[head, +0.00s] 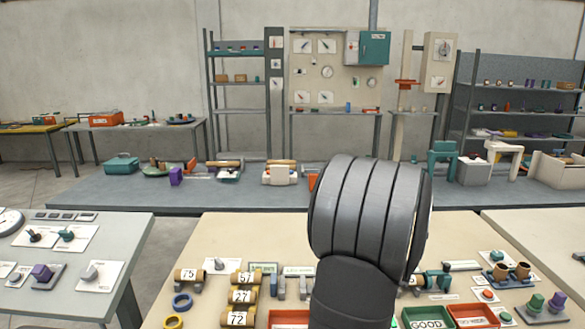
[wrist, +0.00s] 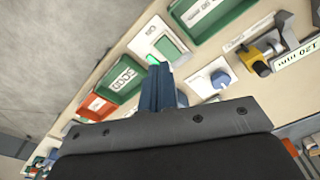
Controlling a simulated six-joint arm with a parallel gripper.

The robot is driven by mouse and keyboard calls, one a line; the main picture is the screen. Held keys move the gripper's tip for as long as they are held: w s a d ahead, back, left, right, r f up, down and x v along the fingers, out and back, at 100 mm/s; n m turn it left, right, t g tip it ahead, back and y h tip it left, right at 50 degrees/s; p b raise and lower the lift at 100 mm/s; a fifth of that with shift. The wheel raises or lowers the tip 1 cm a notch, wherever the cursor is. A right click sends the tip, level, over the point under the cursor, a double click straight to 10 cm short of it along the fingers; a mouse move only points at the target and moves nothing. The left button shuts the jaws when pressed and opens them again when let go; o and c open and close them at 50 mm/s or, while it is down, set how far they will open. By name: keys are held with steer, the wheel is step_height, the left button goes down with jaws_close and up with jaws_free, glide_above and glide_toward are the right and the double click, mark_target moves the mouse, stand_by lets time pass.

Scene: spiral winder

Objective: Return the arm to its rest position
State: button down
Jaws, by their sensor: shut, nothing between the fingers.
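My gripper (wrist: 159,72) shows in the wrist view with its two blue-grey fingers together and nothing between them. It is over the bench, in front of a white plate with a green square (wrist: 171,46) and beside a green bin marked GOOD (wrist: 124,80). Whether the fingertips touch anything is not clear. In the head view my dark grey arm fills the middle right of the bench, and my gripper is hidden there. The rest position is not marked in either view.
In the head view, tan rolls numbered 75, 57, 27 and 72 (head: 238,297) stand left of my arm. The GOOD bin (head: 428,318) and a red bin (head: 472,313) are to its right. The wrist view shows a blue knob (wrist: 221,79) and a yellow fixture (wrist: 258,60).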

steer(key=s+a+r, duration=0.2)
steer(key=s+r, duration=0.2)
steer(key=shift+s+a+t, duration=0.2)
steer(key=shift+s+t, duration=0.05)
steer(key=shift+t, duration=0.15)
steer(key=c, duration=2.2)
jaws_free()
steer(key=c, duration=1.5)
jaws_free()
steer(key=o, duration=0.4)
steer(key=shift+w+a+r+n, duration=0.1)
steer(key=shift+w+r+n, duration=0.1)
steer(key=shift+n, duration=0.1)
steer(key=o, duration=1.1)
steer(key=w+a+r+n+h, duration=0.1)
steer(key=w+a+r+n, duration=0.1)
steer(key=w+a+n, duration=0.2)
steer(key=w+n, duration=0.2)
steer(key=n, duration=0.2)
steer(key=shift+r+t, duration=0.3)
steer(key=w+a+r+n+t, duration=0.1)
steer(key=w+a+r+n, duration=0.4)
steer(key=w+a+n, duration=0.7)
steer(key=d+f+n, duration=0.2)
steer(key=d+f, duration=0.1)
steer(key=f, duration=0.6)
steer(key=shift+w+d+n+h, duration=0.2)
steer(key=shift+d+n+h, duration=0.05)
steer(key=shift+n+h, duration=0.15)
